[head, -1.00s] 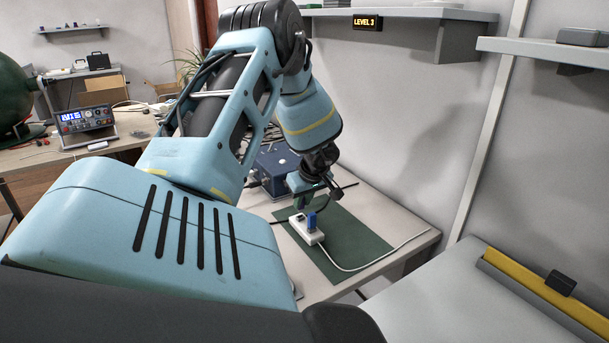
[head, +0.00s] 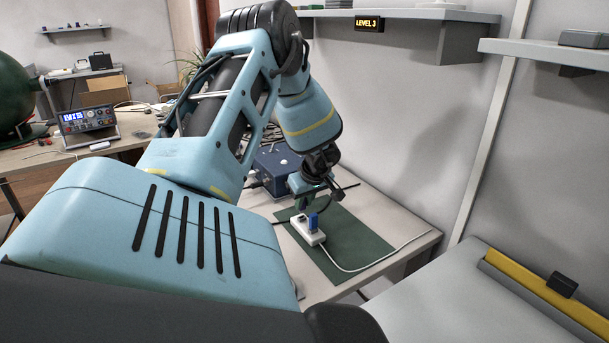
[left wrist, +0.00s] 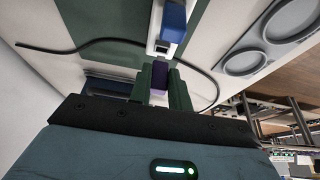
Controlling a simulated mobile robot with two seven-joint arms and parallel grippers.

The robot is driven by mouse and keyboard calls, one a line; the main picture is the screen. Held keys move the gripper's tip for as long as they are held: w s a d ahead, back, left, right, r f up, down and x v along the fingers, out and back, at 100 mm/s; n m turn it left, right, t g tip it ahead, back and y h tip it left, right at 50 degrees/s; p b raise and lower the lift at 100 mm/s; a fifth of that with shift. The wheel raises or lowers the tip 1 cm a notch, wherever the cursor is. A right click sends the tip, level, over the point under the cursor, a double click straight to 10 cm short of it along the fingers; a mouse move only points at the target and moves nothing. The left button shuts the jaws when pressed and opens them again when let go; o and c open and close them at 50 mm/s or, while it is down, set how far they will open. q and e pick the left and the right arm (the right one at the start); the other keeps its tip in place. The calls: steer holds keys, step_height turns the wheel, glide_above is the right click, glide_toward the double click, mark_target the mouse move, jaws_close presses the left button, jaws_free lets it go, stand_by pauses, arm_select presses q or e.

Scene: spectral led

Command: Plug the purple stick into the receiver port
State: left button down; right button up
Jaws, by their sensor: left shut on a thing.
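A blue stick (head: 313,221) stands upright in the receiver beside that port. The purple stick cannot be made out in the head view. My right gripper is not in view.
A dark blue box (head: 277,166) stands behind the gripper on the bench. A white cable (head: 385,257) runs right from the receiver across the mat. A dark cable (left wrist: 90,43) curves near the fingers.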

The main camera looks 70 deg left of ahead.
arm_select(q)
steer(key=shift+f, duration=0.2)
steer(key=shift+f+b, duration=0.65)
steer(key=shift+f, duration=0.1)
steer(key=shift+f, duration=0.1)
stand_by(0.9)
steer(key=c, duration=1.2)
jaws_free()
steer(key=shift+c, duration=0.2)
steer(key=p+v, duration=0.1)
steer(key=v, duration=0.6)
steer(key=shift+d+r, duration=0.2)
steer(key=shift+r, duration=0.15)
